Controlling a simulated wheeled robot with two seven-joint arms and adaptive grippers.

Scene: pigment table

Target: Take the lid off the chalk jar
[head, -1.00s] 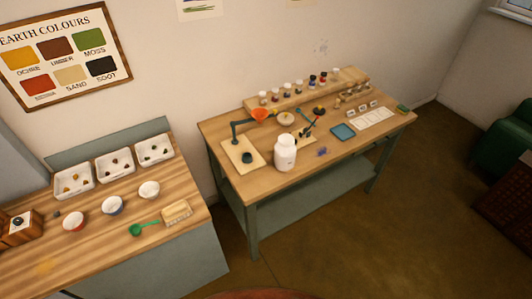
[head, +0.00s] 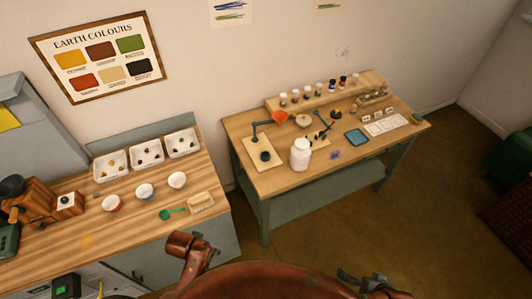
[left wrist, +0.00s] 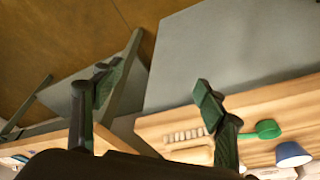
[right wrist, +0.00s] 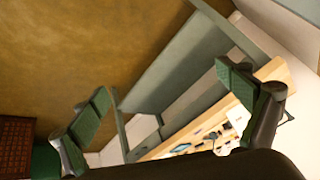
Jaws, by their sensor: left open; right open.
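A white jar (head: 300,157), which I take for the chalk jar, stands upright near the front edge of the right-hand table. A white lid (head: 300,142) appears to be on top of it. My right gripper (head: 362,283) is low in the head view, in front of that table and well apart from the jar. It is open and empty in the right wrist view (right wrist: 165,92). My left gripper is open and empty in the left wrist view (left wrist: 152,92), with the left-hand counter behind it.
The left-hand counter (head: 140,225) holds white trays, bowls, a green scoop (head: 172,213) and a brush (head: 201,203). Floor lies between.

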